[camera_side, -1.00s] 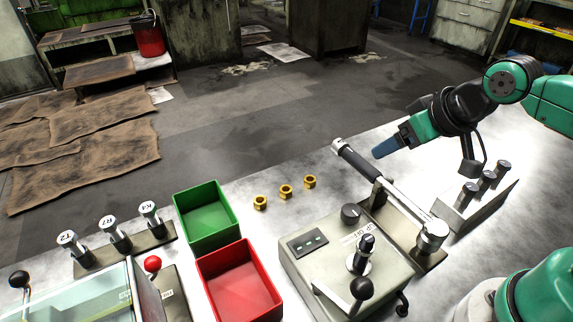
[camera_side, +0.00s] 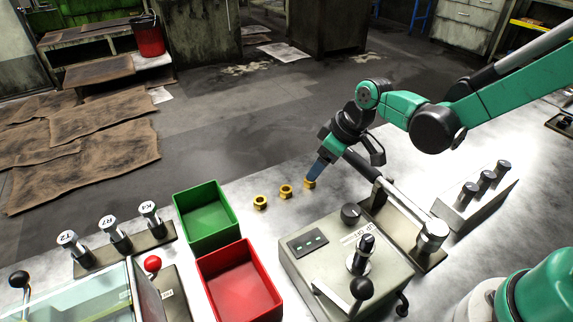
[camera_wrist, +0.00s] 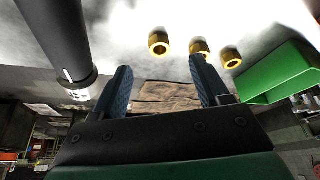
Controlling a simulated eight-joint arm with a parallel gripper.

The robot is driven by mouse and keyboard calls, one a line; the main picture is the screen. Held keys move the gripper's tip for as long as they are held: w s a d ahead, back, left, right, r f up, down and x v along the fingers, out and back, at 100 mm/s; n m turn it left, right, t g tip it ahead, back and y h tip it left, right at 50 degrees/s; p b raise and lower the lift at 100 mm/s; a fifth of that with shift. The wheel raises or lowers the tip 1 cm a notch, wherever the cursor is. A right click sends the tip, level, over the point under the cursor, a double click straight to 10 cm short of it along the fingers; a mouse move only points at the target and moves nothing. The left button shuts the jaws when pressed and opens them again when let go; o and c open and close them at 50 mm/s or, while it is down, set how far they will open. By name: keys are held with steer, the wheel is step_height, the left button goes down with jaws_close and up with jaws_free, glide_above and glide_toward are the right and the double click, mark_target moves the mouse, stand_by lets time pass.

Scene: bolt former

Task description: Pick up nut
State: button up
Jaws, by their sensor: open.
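Three brass-coloured nuts lie in a row on the pale metal table. The right nut (camera_side: 309,184) is just below my gripper (camera_side: 317,173) in the side view. The middle nut (camera_side: 286,191) and the left nut (camera_side: 260,202) lie apart from it, toward the green bin. In the wrist view my gripper (camera_wrist: 160,65) is open, its two blue fingers spread and empty. One nut (camera_wrist: 158,43) shows ahead of the gap between the fingertips. A second nut (camera_wrist: 199,46) is close to the right fingertip, and a third (camera_wrist: 231,58) lies farther right. I cannot tell if a finger touches a nut.
The green bin (camera_side: 233,206) and the red bin (camera_side: 205,273) stand left of my gripper. A control box (camera_side: 310,265) with knobs and a long lever with a dark grip (camera_side: 361,163) stand close by on the right.

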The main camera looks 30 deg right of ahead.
mark_target(313, 186)
steer(key=shift+x, duration=2.35)
jaws_close()
